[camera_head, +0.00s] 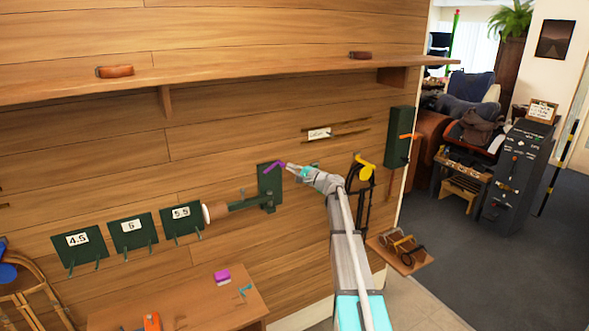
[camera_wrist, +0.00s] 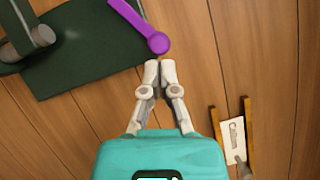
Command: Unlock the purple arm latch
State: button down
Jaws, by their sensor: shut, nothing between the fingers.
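The purple arm latch (camera_head: 274,166) is a bent lever at the top of a dark green wall plate (camera_head: 268,190). In the wrist view the purple latch (camera_wrist: 138,24) is a bar running from the top edge down to a rounded end, over the green plate (camera_wrist: 90,58). My gripper (camera_head: 289,167) is just right of the latch in the head view. In the wrist view my gripper (camera_wrist: 160,66) has its fingertips together, just below the rounded end of the latch. Nothing is held. I cannot tell whether the tips touch the latch.
A green arm with a pale round end (camera_head: 216,212) reaches left from the plate. Numbered green plates (camera_head: 133,237) hang further left. A yellow-topped black bracket (camera_head: 362,180) and a green box (camera_head: 397,138) are to the right. A shelf (camera_head: 230,77) runs above, a table (camera_head: 190,300) below.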

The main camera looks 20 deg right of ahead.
jog(key=shift+r, duration=0.1)
dwell(0.3)
jog(key=shift+a+r+n+p, duration=0.15)
jog(key=shift+n+p, duration=0.15)
jog(key=shift+p, duration=0.15)
jog(key=shift+a+r+n+g+p, duration=0.15)
jog(key=shift+r+n+g+p, duration=0.35)
jog(key=shift+p, duration=0.5)
jog(key=a+r+n+p, duration=0.1)
jog(key=p, duration=0.1)
jog(key=r+n+g+h+p, duration=0.1)
jog(key=n+p, duration=0.1)
jog(key=a+r+n+p, duration=0.1)
jog(key=p, duration=0.1)
jog(key=shift+s+a+n+g+h+p, duration=0.2)
jog(key=shift+a+n+g+h+p, duration=0.1)
jog(key=shift+n+p, duration=0.1)
jog(key=shift+d, duration=0.15)
